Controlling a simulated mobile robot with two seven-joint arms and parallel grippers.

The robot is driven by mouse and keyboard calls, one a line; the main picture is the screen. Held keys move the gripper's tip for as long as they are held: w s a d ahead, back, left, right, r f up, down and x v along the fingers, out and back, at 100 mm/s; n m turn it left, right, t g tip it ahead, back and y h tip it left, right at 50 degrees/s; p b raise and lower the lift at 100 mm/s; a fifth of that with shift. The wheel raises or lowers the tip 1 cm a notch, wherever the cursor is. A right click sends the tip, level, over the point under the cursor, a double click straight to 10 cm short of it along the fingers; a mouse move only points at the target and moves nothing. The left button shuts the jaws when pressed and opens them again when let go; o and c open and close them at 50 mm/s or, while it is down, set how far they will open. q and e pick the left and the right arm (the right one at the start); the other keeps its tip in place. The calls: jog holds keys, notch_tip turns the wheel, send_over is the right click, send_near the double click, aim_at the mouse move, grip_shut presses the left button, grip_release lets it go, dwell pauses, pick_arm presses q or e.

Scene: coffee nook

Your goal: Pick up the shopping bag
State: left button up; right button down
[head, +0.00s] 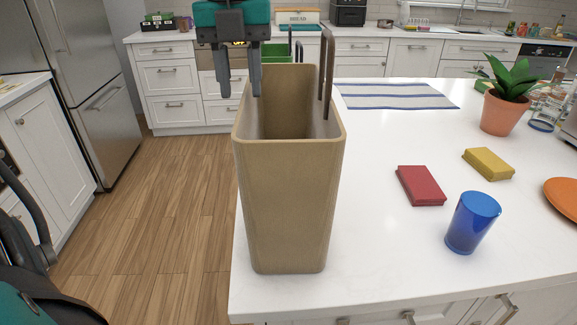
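The shopping bag (290,205) is a tall brown open-topped bag. It stands upright on the left front corner of the white counter. One brown handle (327,65) rises from its right side; a second handle cannot be made out and may be hidden behind my gripper. My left gripper (239,85), teal with dark fingers, points down at the bag's upper left rim. Its two fingers are apart, with nothing clearly seen between them. I cannot tell whether it touches the bag. My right gripper is not in view.
On the counter (375,270) right of the bag are a red block (420,186), a yellow block (488,164), a blue cup (472,222), an orange plate (563,197), a potted plant (503,105) and a striped cloth (395,96). Open floor (165,210) lies left of the counter.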

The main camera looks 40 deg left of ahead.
aim_at(248, 120)
pick_arm(q)
jog(key=f, duration=0.7)
jog(key=shift+d, duration=0.35)
jog(key=shift+r, duration=0.1)
grip_shut()
jog(key=shift+w, duration=0.1)
dwell(0.9)
